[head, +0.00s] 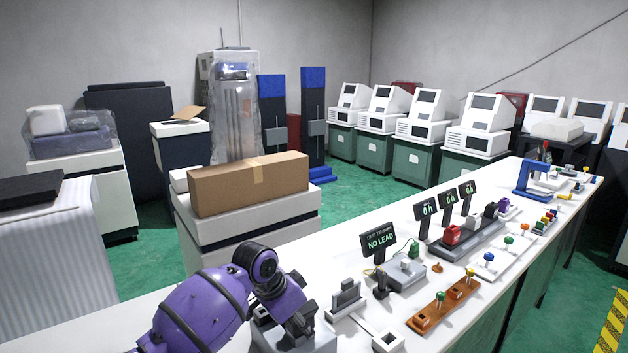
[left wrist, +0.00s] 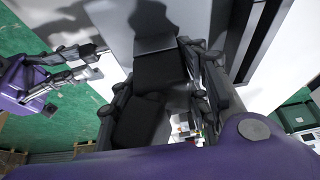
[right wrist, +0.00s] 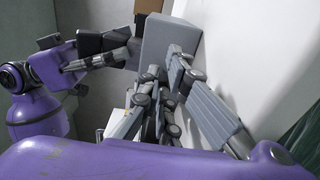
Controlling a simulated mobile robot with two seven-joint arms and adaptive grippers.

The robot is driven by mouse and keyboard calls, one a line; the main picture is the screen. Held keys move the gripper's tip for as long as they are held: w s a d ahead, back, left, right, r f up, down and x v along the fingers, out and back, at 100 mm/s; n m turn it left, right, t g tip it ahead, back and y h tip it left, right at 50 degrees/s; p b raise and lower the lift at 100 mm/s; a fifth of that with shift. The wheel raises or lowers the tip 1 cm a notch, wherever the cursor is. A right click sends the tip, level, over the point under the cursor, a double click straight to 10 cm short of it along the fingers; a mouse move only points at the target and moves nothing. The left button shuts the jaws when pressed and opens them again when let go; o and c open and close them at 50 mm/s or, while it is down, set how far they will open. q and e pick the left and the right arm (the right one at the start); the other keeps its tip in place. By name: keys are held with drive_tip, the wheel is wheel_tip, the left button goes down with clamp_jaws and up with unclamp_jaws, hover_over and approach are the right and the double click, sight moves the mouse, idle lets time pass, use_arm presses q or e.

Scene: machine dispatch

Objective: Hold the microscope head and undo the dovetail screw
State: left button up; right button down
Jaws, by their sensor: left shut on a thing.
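My left gripper (head: 298,318) reaches in at the bottom of the head view, over a grey block (head: 322,340) on the bench. In the left wrist view its black-padded fingers (left wrist: 172,100) are shut on a dark block (left wrist: 160,68), seemingly the microscope head. The fingers hide much of it. My right gripper shows in the right wrist view (right wrist: 164,68), its grey fingers pointing at the grey block (right wrist: 170,42). Its tips look a little apart, with nothing clearly held. It also shows in the left wrist view (left wrist: 98,62), beside the dark block. I cannot make out the dovetail screw.
The white bench (head: 425,250) runs to the back right. A NO LEAD display (head: 380,243), an orange board with knobs (head: 440,305) and several fixtures stand on it. A cardboard box (head: 248,183) sits on a cabinet behind my left arm.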

drive_tip(key=shift+w+d+r, duration=0.1)
drive_tip(key=shift+w+r, duration=0.15)
drive_tip(key=shift+r, duration=0.3)
drive_tip(key=shift+w+d+r, duration=0.1)
drive_tip(key=shift+w+r, duration=0.1)
drive_tip(key=shift+r, duration=0.3)
drive_tip(key=v, duration=0.3)
drive_tip(key=f+v, duration=0.1)
drive_tip(key=v, duration=0.1)
drive_tip(key=shift+s+d, duration=0.2)
drive_tip(key=shift+s, duration=0.15)
drive_tip(key=shift+f, duration=0.1)
